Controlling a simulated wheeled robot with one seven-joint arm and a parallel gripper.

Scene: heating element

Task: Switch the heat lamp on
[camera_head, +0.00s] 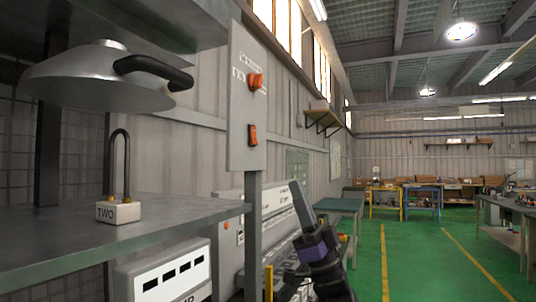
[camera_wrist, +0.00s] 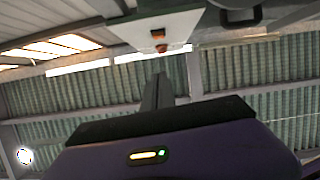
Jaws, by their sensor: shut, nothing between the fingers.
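The heat lamp (camera_head: 95,78), a silver dome with a black handle, is above the shelf at left. A grey control panel (camera_head: 240,105) stands on a post beside the shelf. It carries an orange-red knob (camera_head: 256,82) and, lower, an orange-red rocker switch (camera_head: 252,135); the rocker's position is unclear. My gripper (camera_head: 295,187) points up, right of and below the panel, apart from it. In the wrist view my gripper's dark fingers (camera_wrist: 160,78) are together and empty, below the panel (camera_wrist: 150,20) and its controls.
White machines (camera_head: 165,277) stand below. A green-topped bench (camera_head: 340,205) is behind my arm.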

